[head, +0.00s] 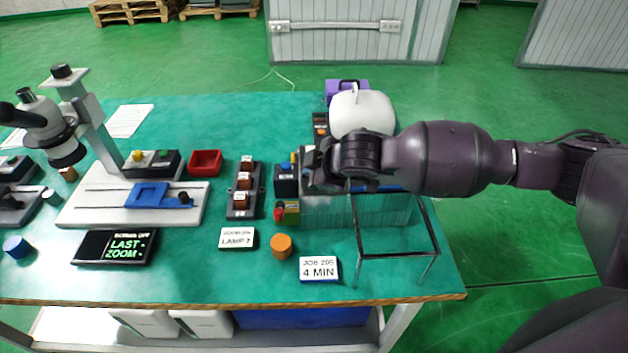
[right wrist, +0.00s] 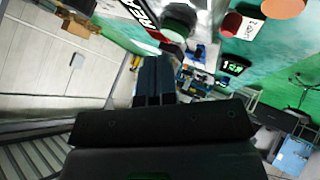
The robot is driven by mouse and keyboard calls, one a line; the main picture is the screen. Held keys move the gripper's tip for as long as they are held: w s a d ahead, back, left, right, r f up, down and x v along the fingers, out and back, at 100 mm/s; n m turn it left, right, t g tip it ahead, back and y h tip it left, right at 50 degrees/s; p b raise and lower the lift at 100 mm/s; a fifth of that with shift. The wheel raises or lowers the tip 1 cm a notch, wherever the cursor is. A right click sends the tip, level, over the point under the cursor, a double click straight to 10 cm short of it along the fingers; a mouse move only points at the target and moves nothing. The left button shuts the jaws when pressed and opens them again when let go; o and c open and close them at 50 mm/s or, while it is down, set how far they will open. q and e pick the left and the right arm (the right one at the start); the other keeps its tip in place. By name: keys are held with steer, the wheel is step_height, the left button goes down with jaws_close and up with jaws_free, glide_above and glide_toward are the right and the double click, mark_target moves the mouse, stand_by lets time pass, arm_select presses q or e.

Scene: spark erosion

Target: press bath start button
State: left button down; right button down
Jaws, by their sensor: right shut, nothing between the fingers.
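The bath appears to be the grey-green box (head: 385,210) at the right of the table, largely hidden by my right arm. A small dark box (head: 286,181) with blue and yellow parts on top stands at its left. In front of that is a small block (head: 291,210) with red, green and yellow parts. I cannot tell which part is the start button. My right gripper (head: 308,172) is over the bath's left edge, close beside the dark box; contact cannot be told. In the right wrist view its fingers (right wrist: 153,80) are shut and empty. My left gripper is not in view.
A wire stand (head: 398,254) is at the table's right front. A white rounded vessel (head: 362,113) stands behind my right arm. Cards, an orange cylinder (head: 281,246), a switch block (head: 243,191) and a microscope (head: 80,115) are to the left.

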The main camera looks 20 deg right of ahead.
steer(key=shift+f, duration=0.15)
steer(key=shift+f, duration=0.2)
steer(key=shift+f, duration=0.4)
stand_by(0.7)
steer(key=shift+f, duration=0.1)
stand_by(0.4)
steer(key=shift+r+p, duration=0.95)
steer(key=shift+p, duration=0.1)
